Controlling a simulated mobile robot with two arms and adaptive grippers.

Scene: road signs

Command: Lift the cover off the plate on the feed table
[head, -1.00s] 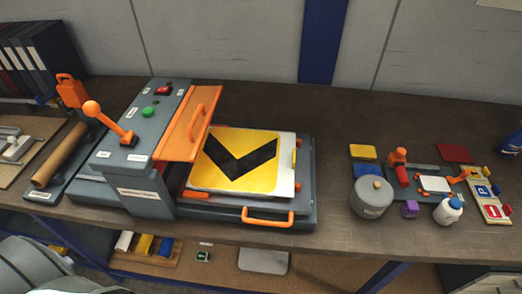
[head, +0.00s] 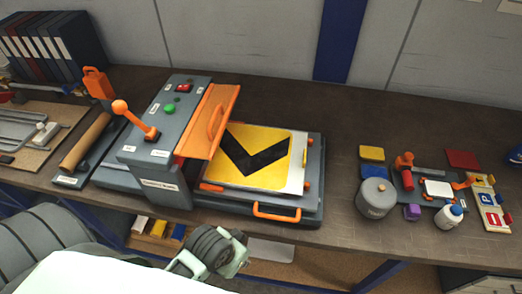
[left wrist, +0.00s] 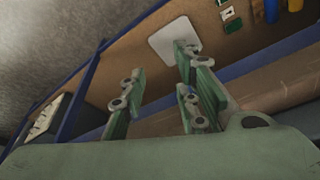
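A yellow plate with a black chevron (head: 250,160) lies on the feed table (head: 313,190) of a grey press. An orange cover with a handle (head: 229,99) is tilted up against the press and overhangs the plate's left edge. The feed table has an orange handle (head: 277,214) at its front. My left arm enters at the bottom of the head view, below and in front of the table edge; its fingertips are not clear there. In the left wrist view my left gripper (left wrist: 160,78) has its fingers apart with nothing between them. My right gripper is not in view.
The press has an orange lever (head: 121,107) and red and green buttons. A shelf with small items is below.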

